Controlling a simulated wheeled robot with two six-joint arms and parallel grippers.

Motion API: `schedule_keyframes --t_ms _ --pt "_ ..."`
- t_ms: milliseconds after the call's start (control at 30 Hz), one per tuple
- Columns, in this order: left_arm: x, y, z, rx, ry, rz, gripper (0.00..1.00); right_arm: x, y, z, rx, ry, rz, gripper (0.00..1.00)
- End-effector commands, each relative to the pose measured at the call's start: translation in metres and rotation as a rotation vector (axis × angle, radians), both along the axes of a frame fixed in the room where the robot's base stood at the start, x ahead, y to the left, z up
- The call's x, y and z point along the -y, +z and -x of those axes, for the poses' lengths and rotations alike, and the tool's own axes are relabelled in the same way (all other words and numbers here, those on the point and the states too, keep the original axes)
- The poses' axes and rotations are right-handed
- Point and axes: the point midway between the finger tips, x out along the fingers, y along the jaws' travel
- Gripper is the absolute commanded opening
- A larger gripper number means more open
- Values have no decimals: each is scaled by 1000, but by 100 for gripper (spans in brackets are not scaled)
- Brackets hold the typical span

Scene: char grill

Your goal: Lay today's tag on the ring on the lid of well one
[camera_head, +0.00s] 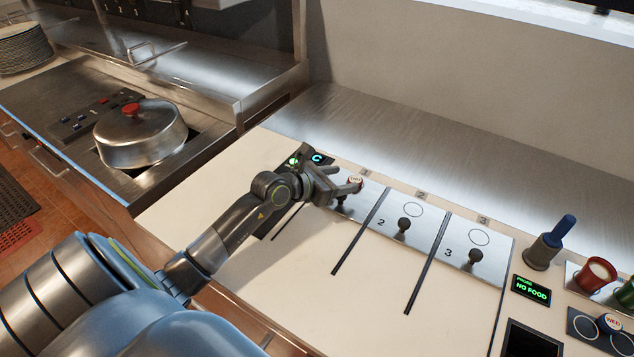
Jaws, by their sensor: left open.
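The lid of well one (373,196) is the leftmost of the steel lids, mostly covered by my left gripper (357,187). My left gripper is open, with its fingers at a small round tag (355,179) with a white top and red lettering too small to read surely. The tag is at the far part of this lid; the ring under or near it is hidden, and I cannot tell whether the fingers touch the tag. A blue-sided tag reading WED (610,322) sits on a dark ringed pad (586,328) at the right. My right gripper is out of view.
The lids of well two (388,213) and well three (460,245) each have an empty ring and a dark knob. A blue-handled probe (561,231), a NO FOOD display (531,290) and a red cup (595,275) stand right. A lidded pot (140,140) is left.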

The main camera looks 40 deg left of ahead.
Motion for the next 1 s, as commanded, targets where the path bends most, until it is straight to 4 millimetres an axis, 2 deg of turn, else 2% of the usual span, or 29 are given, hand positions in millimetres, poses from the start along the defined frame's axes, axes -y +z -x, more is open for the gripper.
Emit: schedule_keyframes --t_ms 200,433,633,1000 --pt "-14 14 41 -1 -2 -7 56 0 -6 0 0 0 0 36" --pt "-24 27 69 -1 0 -5 56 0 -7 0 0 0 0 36" --pt "-27 31 79 -1 0 -1 56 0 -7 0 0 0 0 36" --pt "-27 32 79 0 0 0 56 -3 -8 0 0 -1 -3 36"
